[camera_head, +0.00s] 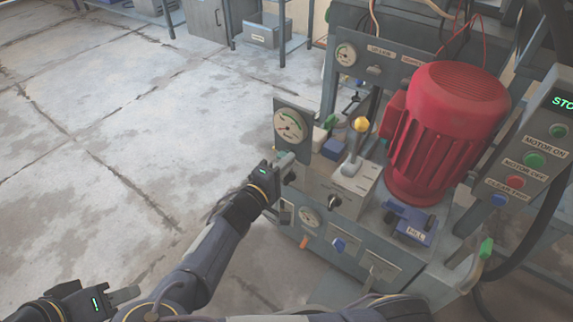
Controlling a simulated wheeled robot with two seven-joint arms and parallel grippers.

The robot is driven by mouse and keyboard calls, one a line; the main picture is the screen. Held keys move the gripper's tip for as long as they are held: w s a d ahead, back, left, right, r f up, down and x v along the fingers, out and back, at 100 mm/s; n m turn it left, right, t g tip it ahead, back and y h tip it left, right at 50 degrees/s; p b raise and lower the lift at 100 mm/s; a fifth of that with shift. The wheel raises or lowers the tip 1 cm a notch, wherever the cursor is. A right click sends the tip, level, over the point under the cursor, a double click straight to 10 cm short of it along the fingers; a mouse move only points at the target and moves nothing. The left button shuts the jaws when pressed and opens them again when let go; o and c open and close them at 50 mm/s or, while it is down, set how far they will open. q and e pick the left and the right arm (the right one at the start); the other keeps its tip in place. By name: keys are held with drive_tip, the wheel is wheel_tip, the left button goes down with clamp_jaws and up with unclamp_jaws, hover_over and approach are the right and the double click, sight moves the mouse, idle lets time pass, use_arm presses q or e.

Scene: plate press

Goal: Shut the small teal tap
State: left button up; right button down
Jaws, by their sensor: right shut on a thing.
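My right gripper (287,165) is at the front left of the press, just below a large round gauge (291,127). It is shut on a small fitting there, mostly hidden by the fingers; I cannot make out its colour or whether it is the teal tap. No clearly teal tap shows elsewhere. A small green handle (330,121) shows behind the gauge, and a blue knob (338,245) is on the lower front panel. My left gripper (128,296) is low at the left, away from the press, over the floor; its opening is unclear.
A red motor (445,130) stands on the press, with a yellow-knobbed lever (361,125) to its left. A button box (530,150) is at the right. A green-ended handle (486,248) juts out at the lower right. The floor (120,130) at left is clear.

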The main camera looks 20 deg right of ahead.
drive_tip(key=shift+a+f, duration=0.1)
drive_tip(key=shift+a, duration=0.05)
idle(0.3)
drive_tip(key=c, duration=1.5)
unclamp_jaws()
drive_tip(key=p+v, duration=0.1)
drive_tip(key=v, duration=0.6)
drive_tip(key=shift+s+a, duration=0.25)
drive_tip(key=shift+a, duration=0.05)
drive_tip(key=shift+d, duration=0.1)
